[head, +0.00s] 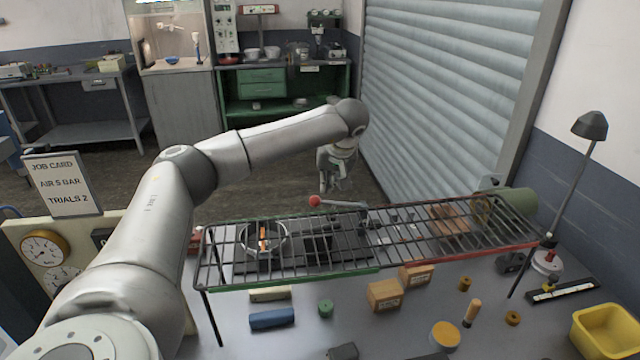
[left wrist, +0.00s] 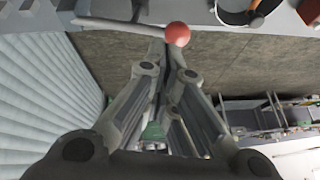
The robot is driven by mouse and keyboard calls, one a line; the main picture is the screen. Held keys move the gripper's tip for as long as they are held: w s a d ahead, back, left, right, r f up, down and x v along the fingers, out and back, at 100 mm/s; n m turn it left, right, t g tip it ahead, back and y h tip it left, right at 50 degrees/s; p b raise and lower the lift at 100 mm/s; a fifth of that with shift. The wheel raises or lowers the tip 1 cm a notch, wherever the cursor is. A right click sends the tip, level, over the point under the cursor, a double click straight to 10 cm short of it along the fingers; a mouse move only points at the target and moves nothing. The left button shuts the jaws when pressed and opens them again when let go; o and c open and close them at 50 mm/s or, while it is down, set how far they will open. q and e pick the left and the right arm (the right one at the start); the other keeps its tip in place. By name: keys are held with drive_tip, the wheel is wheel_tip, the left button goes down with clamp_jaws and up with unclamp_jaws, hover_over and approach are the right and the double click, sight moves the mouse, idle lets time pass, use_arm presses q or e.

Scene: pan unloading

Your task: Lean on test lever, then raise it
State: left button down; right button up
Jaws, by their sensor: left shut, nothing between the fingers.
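The test lever shows in the head view as a grey rod with a red ball knob (head: 314,201), at the far side of the wire rack. The rod runs from the knob rightward to a pivot behind the rack bars. My left gripper (head: 328,184) hangs just above and slightly right of the knob, fingers pointing down. In the left wrist view the red knob (left wrist: 177,34) and its rod lie just beyond the closed fingertips (left wrist: 163,68). The fingers are shut and empty. I cannot tell whether they touch the lever. My right gripper is not in view.
A black wire rack (head: 290,277) spans the bench over a pan (head: 263,239). Wooden blocks (head: 385,294), a blue roll (head: 271,319) and a yellow bin (head: 606,331) sit at the front. A desk lamp (head: 590,125) stands right. A shutter (head: 455,90) rises behind.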

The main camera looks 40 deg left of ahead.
use_arm(q)
drive_tip(key=shift+s+a+f+p, duration=0.1)
drive_tip(key=shift+a+f+p, duration=0.2)
drive_tip(key=shift+a+f, duration=0.4)
drive_tip(key=shift+a+f+p, duration=0.25)
drive_tip(key=shift+a+f, duration=0.1)
drive_tip(key=shift+f, duration=0.55)
drive_tip(key=shift+s+a+f, duration=0.2)
drive_tip(key=shift+s+f, duration=0.1)
drive_tip(key=shift+f, duration=0.45)
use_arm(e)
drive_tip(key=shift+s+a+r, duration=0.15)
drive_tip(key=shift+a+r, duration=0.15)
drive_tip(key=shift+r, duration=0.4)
use_arm(q)
drive_tip(key=shift+d+r+p, duration=0.15)
drive_tip(key=shift+r+p, duration=0.15)
drive_tip(key=shift+r, duration=0.1)
drive_tip(key=w+p+v, duration=0.1)
drive_tip(key=p+v, duration=0.2)
wheel_tip(320, 180, up, 9)
drive_tip(key=b, duration=0.3)
hover_over(319, 200)
drive_tip(key=s+d, duration=0.3)
drive_tip(key=d, duration=0.2)
drive_tip(key=shift+d, duration=0.1)
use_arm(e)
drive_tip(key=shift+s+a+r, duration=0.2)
